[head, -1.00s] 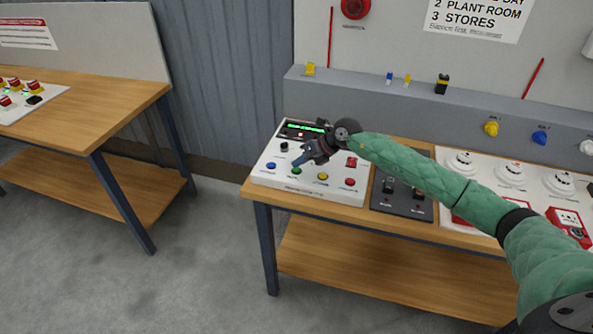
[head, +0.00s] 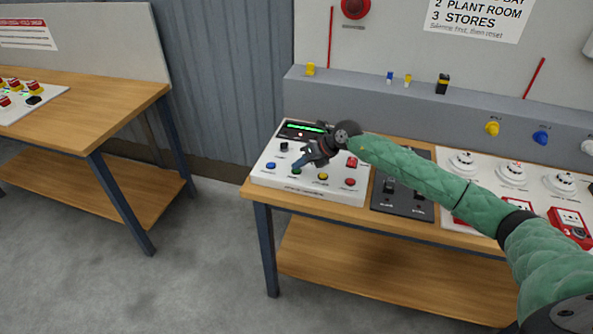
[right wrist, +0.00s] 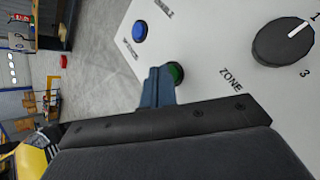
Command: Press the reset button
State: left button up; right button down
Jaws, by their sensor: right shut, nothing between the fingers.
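The white control panel (head: 320,190) sits on the right bench. Along its front are a blue button (head: 271,166), a green button (head: 296,170), a yellow button (head: 323,177) and a red button (head: 349,182). Their labels are too small for me to tell which is reset. My right gripper (head: 298,163) is shut and empty, its fingertips just over the green button. In the right wrist view the blue-grey fingers (right wrist: 156,88) partly cover the green button (right wrist: 177,71); I cannot tell whether they touch it. The blue button (right wrist: 140,32) is clear of them. My left gripper is not in view.
A black knob (right wrist: 283,46) marked ZONE is on the panel. A dark switch plate (head: 402,205) and a white board with round detectors (head: 511,174) lie to the right. A grey ledge (head: 350,92) runs behind. Another bench (head: 120,100) stands left.

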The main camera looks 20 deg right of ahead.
aim_at(300, 170)
jog(key=shift+f, duration=0.25)
jog(key=shift+r, duration=0.15)
dwell(0.5)
jog(key=shift+r, duration=0.7)
jog(key=shift+r, duration=0.15)
jog(key=shift+r+p, duration=0.9)
jog(key=shift+r, duration=1.5)
